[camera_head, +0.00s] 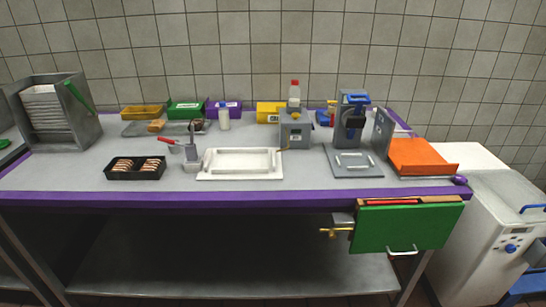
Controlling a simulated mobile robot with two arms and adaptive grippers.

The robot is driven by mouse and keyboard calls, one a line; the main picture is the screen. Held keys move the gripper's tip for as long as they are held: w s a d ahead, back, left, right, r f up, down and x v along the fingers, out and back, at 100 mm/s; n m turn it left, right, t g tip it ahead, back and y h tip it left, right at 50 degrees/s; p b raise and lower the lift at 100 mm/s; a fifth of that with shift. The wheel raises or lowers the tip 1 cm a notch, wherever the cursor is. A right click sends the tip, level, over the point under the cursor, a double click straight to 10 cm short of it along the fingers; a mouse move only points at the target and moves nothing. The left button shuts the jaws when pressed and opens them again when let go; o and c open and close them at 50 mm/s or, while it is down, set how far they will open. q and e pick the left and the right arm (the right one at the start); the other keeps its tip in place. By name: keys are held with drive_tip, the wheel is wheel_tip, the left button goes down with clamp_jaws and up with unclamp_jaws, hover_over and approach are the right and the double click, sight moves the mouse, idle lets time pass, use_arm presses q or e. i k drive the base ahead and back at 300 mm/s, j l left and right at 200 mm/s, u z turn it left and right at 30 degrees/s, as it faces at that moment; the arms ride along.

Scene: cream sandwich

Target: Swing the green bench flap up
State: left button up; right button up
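The green bench flap (400,228) hangs down in front of the bench's front edge, at the right of the head view. A pale bar handle (402,251) sits on its lower edge. A wooden strip with a red part (393,202) runs along the top of the flap. A grey bracket with a brass-coloured piece (336,231) is at the flap's left side. Neither of my grippers shows in the head view, so nothing is seen touching the flap.
The bench top (80,175) has a purple front edge (180,197). An orange tray (422,157) and a grey device (352,125) stand above the flap. A white tray (241,176) lies mid-bench. A white machine (490,240) stands right of the flap. The lower shelf (220,265) looks empty.

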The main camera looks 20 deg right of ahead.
sight(391, 230)
drive_tip(key=z, duration=1.5)
drive_tip(key=l+u, duration=0.15)
drive_tip(key=i+l, duration=0.05)
drive_tip(key=l, duration=0.05)
